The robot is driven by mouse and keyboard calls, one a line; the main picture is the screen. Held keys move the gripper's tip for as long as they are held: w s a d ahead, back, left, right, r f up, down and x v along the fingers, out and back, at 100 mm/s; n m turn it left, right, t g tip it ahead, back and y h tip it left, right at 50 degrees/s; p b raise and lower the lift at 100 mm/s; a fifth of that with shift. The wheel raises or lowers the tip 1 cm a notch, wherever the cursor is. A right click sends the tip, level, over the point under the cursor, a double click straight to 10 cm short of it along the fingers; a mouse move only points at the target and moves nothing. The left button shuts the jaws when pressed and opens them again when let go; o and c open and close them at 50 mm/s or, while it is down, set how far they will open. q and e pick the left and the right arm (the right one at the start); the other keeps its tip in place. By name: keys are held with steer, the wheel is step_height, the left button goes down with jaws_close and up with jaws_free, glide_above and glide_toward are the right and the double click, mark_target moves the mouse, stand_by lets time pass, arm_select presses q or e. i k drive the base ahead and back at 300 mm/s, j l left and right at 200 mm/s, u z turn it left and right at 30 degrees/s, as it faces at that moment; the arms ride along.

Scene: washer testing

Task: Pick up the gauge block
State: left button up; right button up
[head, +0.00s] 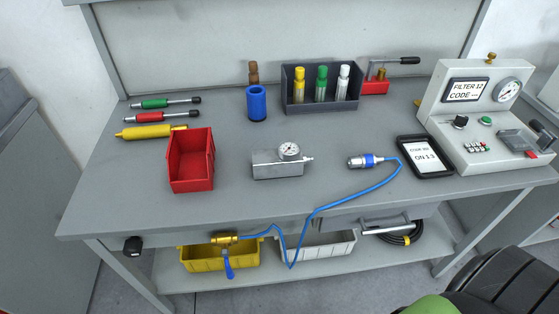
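The gauge block (268,166) is a grey metal block with a round white dial on top. It sits near the middle of the grey workbench top (330,200), in the head view. A small metal stem sticks out to the right of its dial. Nothing touches or covers it. Neither my left nor my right gripper is in view.
A red bin (191,185) stands left of the block. A tablet (424,156) and test console (465,95) are further right. Behind are a blue cylinder (257,104) and a dark rack (318,106).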

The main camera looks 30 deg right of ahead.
mark_target(288, 160)
steer(key=z, duration=1.5)
steer(key=i+l+u, duration=0.2)
steer(key=u, duration=0.2)
steer(key=i+l+u, duration=0.25)
steer(key=u, duration=0.2)
